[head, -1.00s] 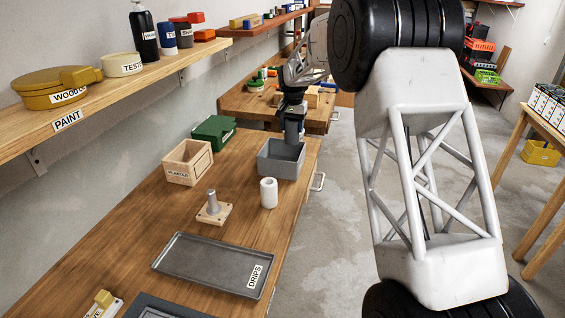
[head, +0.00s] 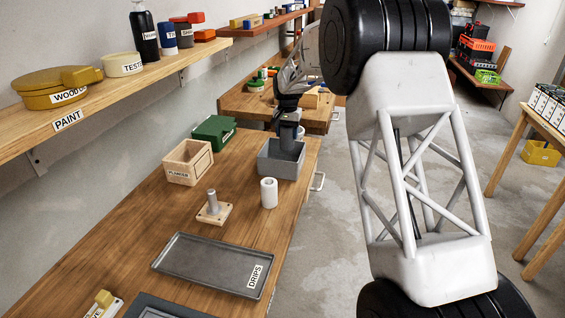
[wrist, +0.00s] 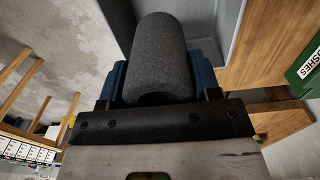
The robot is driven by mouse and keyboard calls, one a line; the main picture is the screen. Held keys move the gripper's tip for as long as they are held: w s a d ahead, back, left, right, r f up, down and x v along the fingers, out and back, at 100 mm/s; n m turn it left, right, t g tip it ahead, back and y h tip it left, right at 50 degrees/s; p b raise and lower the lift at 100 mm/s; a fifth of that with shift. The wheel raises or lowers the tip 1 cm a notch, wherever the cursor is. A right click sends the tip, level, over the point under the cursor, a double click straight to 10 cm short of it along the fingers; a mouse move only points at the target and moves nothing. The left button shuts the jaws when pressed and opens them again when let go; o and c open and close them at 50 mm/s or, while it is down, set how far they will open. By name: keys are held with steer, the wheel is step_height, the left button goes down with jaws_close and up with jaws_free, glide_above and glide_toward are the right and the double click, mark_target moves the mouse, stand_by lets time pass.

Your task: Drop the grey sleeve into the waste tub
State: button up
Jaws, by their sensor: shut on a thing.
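The grey sleeve (wrist: 158,55) is a dark grey cylinder held between the blue fingers of my gripper (wrist: 160,82) in the wrist view. In the head view my gripper (head: 288,122) is above the grey waste tub (head: 278,168), at the far end of the bench. The sleeve (head: 287,139) hangs from it over the tub's opening. Its lower end overlaps the tub's inside; I cannot tell how deep it reaches. The tub's grey wall (wrist: 230,22) also shows beside the sleeve in the wrist view.
A wooden planter box (head: 187,164) and a green box (head: 214,131) stand left of the tub. A white roll (head: 269,193) and a peg on a wooden base (head: 213,212) stand nearer. A grey drip tray (head: 205,263) lies in front.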

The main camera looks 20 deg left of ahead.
mark_target(287, 141)
steer(key=shift+f, duration=2.15)
steer(key=o, duration=1.1)
steer(key=shift+r, duration=0.1)
step_height(287, 141, up, 8)
steer(key=shift+f, duration=0.2)
